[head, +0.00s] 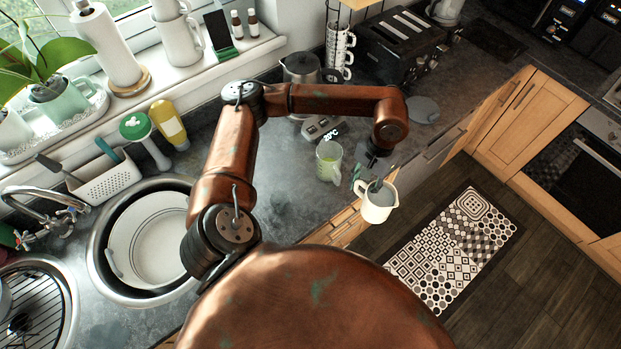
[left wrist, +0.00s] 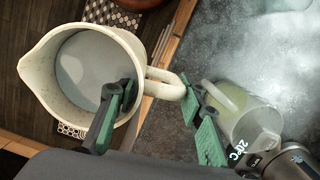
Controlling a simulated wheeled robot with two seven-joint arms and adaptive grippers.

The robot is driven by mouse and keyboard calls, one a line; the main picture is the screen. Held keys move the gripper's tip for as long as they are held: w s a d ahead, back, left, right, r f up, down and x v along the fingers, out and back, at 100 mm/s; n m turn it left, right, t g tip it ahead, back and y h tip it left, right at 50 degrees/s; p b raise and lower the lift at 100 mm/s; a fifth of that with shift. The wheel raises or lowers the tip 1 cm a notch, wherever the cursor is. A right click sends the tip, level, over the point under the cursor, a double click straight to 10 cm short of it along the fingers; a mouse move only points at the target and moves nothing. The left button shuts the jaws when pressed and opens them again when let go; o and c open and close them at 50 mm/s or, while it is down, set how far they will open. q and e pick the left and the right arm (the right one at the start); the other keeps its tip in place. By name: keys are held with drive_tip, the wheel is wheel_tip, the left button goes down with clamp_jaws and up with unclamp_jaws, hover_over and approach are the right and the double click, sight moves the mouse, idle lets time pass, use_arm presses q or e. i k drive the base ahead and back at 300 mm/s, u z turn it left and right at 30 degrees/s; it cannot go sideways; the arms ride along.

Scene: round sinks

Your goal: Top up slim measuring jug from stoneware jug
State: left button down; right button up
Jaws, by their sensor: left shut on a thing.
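The cream speckled stoneware jug (head: 378,207) is held up just past the counter's front edge, above the floor side. My left gripper (head: 373,180) is shut on it at the handle side. In the left wrist view the jug (left wrist: 45,80) shows a grey surface inside, its spout pointing left. One green-padded finger of my gripper (left wrist: 160,105) overlaps the jug's mouth and the other lies beside the handle. The clear slim measuring jug (head: 328,162) stands on the counter left of the stoneware jug, with pale greenish contents. It also shows in the left wrist view (left wrist: 250,122), apart from the fingers.
A small device reading 20°C (head: 322,128) sits just behind the measuring jug. A kettle (head: 302,68), a mug rack (head: 340,50) and a black toaster (head: 400,40) stand further back. Round sinks (head: 95,260) are at left. A patterned mat (head: 455,250) lies on the floor.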

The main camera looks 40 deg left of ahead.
sight(329, 157)
drive_tip(key=k, duration=0.45)
drive_tip(key=u, duration=3.1)
drive_tip(key=k, duration=1.2)
drive_tip(key=z, duration=1.35)
drive_tip(key=i, duration=0.85)
drive_tip(key=z, duration=0.05)
